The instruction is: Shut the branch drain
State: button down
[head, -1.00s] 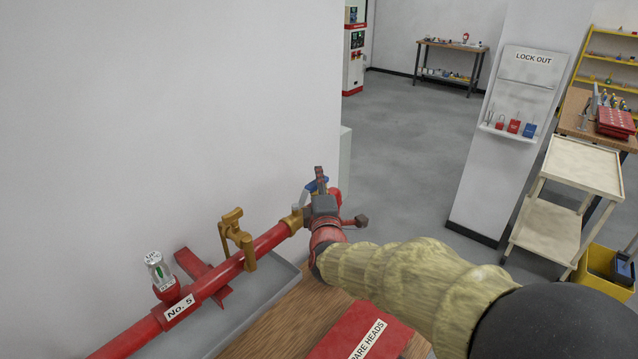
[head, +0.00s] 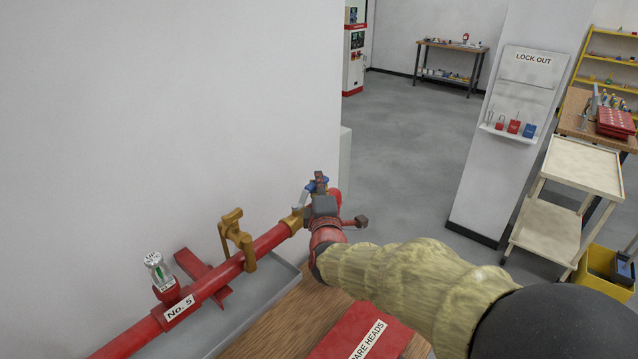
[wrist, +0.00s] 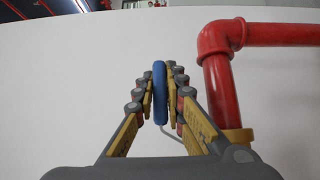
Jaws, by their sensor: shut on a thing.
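The blue drain handle (wrist: 160,92) stands upright between my fingers in the wrist view, and my gripper (wrist: 160,100) is shut on it. In the head view, my gripper (head: 319,184) is at the right end of the red branch pipe (head: 265,243), and only a little of the blue handle (head: 310,187) shows beside its fingers. My gripper and wrist hide most of the valve body. The wrist view also shows a red pipe elbow (wrist: 216,42) right of the handle, with a brass fitting (wrist: 238,137) below it.
A brass fitting (head: 236,238) and a sight glass (head: 158,270) stand on the pipe marked "No. 5". A grey tray (head: 235,318) lies below it. A red spare heads box (head: 350,328) sits on the wooden bench under my arm. The white wall is close behind the pipe.

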jog(key=shift+p, duration=0.3)
jog(key=m+h+p, duration=0.1)
jog(key=p, duration=0.1)
jog(key=s+d+m+h+p, duration=0.1)
jog(key=h+p, duration=0.1)
jog(key=s+m+h+p, duration=0.1)
jog(key=h+p, duration=0.1)
jog(key=shift+s+d+r+g, duration=0.1)
jog(key=shift+d+r+g, duration=0.1)
jog(key=shift+g, duration=0.2)
jog(key=shift+s+d+f+m+g+h+p, duration=0.15)
jog(key=shift+s+m+g+h+p, duration=0.15)
jog(key=shift+m+h+p, duration=0.3)
jog(key=shift+s+d+m+g+h+p, duration=0.25)
jog(key=shift+s+m+h+p, duration=0.15)
jog(key=shift+h+p, duration=0.45)
jog(key=shift+s+d+f+m+g+h+p, duration=0.1)
jog(key=shift+s+m+g+h+p, duration=0.15)
jog(key=shift+m+h+p, duration=0.45)
jog(key=c, duration=1.9)
grip_release()
jog(key=shift+o, duration=0.3)
